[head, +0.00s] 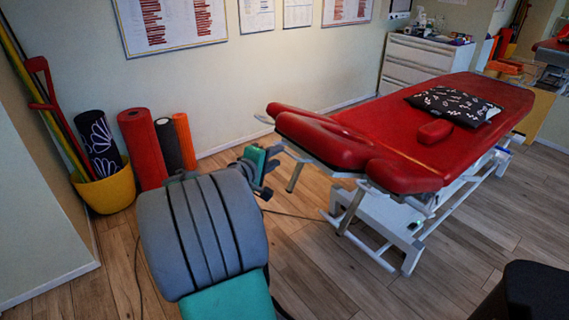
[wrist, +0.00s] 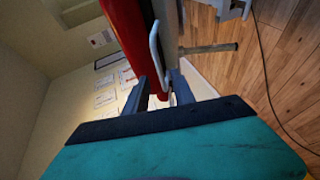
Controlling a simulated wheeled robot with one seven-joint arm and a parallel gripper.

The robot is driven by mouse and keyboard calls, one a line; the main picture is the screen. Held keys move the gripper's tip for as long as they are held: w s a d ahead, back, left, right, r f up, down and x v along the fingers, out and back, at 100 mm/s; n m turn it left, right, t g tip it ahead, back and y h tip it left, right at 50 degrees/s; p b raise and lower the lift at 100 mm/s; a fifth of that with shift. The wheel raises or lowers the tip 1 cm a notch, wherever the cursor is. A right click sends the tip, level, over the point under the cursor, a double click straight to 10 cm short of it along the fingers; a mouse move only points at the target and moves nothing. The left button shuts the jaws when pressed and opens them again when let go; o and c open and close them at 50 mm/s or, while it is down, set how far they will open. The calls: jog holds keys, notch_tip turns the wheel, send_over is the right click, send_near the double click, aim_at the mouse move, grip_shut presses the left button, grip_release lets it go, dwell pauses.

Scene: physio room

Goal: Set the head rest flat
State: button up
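The red treatment table (head: 465,95) stands right of centre in the head view. Its head rest (head: 325,141) is the padded red section at the near left end, between two side pads. It looks angled to the table top; how steeply, I cannot tell. My gripper (head: 270,168) is just left of this end, near its white metal bars. In the wrist view my gripper (wrist: 160,88) has its two dark fingers apart, with a thin white bar (wrist: 155,45) reaching between them. Contact is not clear. A red pad (wrist: 125,30) lies beside the bar.
A patterned black pillow (head: 455,104) and a small red cushion (head: 435,131) lie on the table. Rolled mats (head: 143,145) and a yellow tub (head: 107,190) stand by the left wall. A black padded thing (head: 533,292) is at lower right.

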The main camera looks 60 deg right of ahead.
aim_at(285, 151)
jog(key=x, duration=0.6)
jog(key=shift+w+d+f, duration=0.1)
jog(key=shift+d, duration=0.15)
jog(key=shift+c, duration=0.2)
grip_shut()
dwell(0.8)
